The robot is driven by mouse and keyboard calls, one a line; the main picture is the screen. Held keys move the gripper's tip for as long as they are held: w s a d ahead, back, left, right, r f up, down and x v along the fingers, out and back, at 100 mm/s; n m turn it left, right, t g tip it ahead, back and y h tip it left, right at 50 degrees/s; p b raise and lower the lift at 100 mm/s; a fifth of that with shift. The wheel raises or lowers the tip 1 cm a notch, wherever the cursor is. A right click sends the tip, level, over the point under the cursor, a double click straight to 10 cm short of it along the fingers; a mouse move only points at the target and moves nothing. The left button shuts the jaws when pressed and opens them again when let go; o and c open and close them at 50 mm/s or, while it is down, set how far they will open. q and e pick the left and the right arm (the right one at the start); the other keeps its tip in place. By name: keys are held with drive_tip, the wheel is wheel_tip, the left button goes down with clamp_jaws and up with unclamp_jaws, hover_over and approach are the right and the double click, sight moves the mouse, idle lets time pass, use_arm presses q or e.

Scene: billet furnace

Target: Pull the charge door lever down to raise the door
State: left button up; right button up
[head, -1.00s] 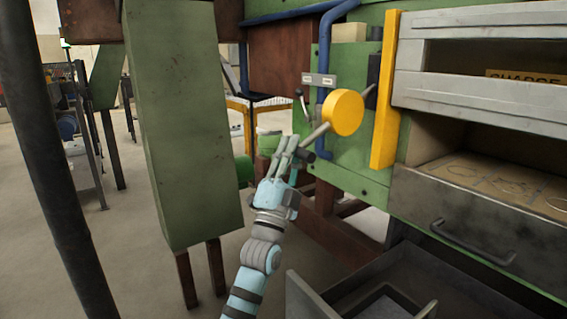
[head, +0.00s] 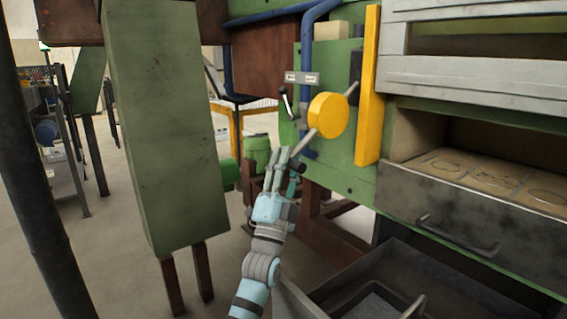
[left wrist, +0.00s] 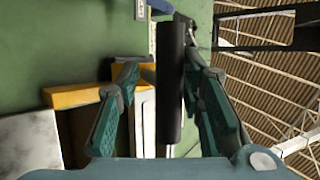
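The charge door lever turns on a round yellow hub (head: 328,115) on the green furnace wall. Its light rod (head: 307,141) slants down and left from the hub. My left gripper (head: 280,160) is at the rod's lower end. In the left wrist view the lever's dark cylindrical grip (left wrist: 170,85) lies between the spread fingers of my left gripper (left wrist: 165,95), with a gap at least on the left side. The grey slatted charge door (head: 470,82) is at the right, above an opening with a tiled floor (head: 490,180). My right gripper is not in view.
A yellow vertical bar (head: 368,90) stands between hub and door. A small black-knobbed handle (head: 286,103) and blue pipe (head: 307,60) are beside the hub. A green column (head: 165,130) stands left of my arm. An open dark metal bin (head: 400,285) lies below the door.

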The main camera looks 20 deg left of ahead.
use_arm(q)
drive_tip(key=shift+d, duration=0.1)
drive_tip(key=shift+a, duration=0.2)
drive_tip(key=shift+s+a, duration=0.1)
drive_tip(key=shift+s, duration=0.05)
drive_tip(key=v, duration=1.1)
drive_tip(key=shift+s+f, duration=0.2)
drive_tip(key=shift+f, duration=0.15)
